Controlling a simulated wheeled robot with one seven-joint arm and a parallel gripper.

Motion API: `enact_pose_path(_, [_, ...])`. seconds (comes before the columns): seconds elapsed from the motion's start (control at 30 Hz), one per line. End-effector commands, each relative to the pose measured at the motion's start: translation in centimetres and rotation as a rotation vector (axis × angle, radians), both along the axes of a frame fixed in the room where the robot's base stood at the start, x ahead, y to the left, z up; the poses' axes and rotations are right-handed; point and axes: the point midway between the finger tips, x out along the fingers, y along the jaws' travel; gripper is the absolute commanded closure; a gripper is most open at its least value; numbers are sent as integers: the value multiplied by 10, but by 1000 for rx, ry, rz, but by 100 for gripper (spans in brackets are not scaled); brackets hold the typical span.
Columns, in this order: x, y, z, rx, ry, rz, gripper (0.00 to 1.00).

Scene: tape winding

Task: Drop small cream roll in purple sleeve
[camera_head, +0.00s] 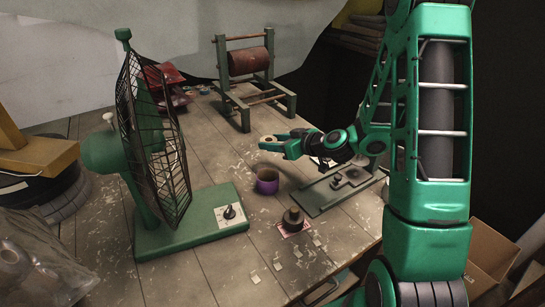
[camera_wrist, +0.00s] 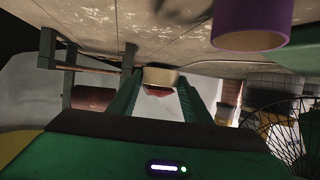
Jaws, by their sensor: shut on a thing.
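The small cream roll (camera_wrist: 160,77) is between the two fingertips of my gripper (camera_head: 268,146), which is shut on it above the table. The roll also shows in the head view (camera_head: 269,138), partly covered by the fingers. The purple sleeve (camera_head: 267,184) stands upright on the table with its open top up, just below and nearer than my gripper in the head view. The roll is apart from it. In the wrist view, which is upside down, the sleeve (camera_wrist: 252,25) is at the upper right, off to the side of the fingers.
A green fan (camera_head: 155,150) stands left of the sleeve. A wooden frame with a rust-red drum (camera_head: 249,62) is behind. A green metal plate (camera_head: 335,192) lies to the right, and a dark stepped piece (camera_head: 293,218) sits in front. The tabletop around the sleeve is mostly clear.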

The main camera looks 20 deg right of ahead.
Motion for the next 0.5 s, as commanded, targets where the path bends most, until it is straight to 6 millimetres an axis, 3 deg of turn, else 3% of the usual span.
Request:
enact_pose_path(0.17, [-26,14,-9,3,-2,219,78])
enact_pose_path(0.5, [-78,31,9,-2,-2,581,78])
